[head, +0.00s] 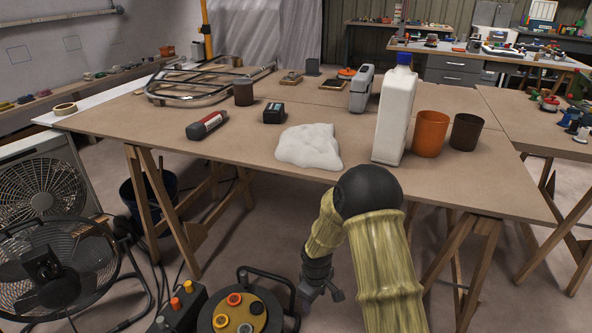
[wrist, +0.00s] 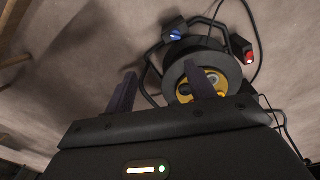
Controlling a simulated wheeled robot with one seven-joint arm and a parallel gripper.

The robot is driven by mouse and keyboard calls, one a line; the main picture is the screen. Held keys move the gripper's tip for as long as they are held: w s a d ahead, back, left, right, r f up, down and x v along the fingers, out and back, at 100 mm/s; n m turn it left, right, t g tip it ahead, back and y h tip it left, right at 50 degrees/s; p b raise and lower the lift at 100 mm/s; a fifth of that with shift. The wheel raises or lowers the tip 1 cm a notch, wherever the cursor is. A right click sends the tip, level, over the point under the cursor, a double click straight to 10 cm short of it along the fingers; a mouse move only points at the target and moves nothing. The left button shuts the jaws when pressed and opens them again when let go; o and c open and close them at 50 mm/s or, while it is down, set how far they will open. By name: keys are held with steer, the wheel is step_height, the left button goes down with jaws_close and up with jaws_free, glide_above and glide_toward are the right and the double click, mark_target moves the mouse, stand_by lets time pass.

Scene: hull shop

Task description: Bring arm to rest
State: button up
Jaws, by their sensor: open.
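My gripper (head: 321,288) hangs low in front of the table, at the end of my folded arm in its yellowish sleeve. In the wrist view my gripper (wrist: 163,94) shows two dark fingers standing well apart. The space between them is empty, so it is open and holds nothing. Beyond the fingers is the floor with a cable reel (wrist: 185,72). The same cable reel (head: 240,308) stands left of my gripper in the head view. The gripper looks apart from the reel and from the table.
The wooden trestle table (head: 235,150) carries a white bottle (head: 395,115), an orange cup (head: 431,134), a dark cup (head: 466,132), a white cloth heap (head: 308,147) and a red-black tool (head: 206,125). A black fan (head: 45,268) stands at left. Trestle legs (head: 462,270) stand right of my arm.

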steer(key=s+d+r+m+t, duration=0.1)
steer(key=s+d+r+m, duration=0.4)
steer(key=s+r, duration=0.45)
steer(key=s+d+r+m+t, duration=0.1)
steer(key=s+d+r+m, duration=0.4)
steer(key=s+r, duration=0.5)
step_height(320, 180, up, 38)
steer(key=w+p, duration=0.1)
steer(key=p, duration=3.7)
steer(key=shift+w+r, duration=0.25)
steer(key=shift+c, duration=0.4)
steer(key=c, duration=0.3)
steer(key=shift+a, duration=0.2)
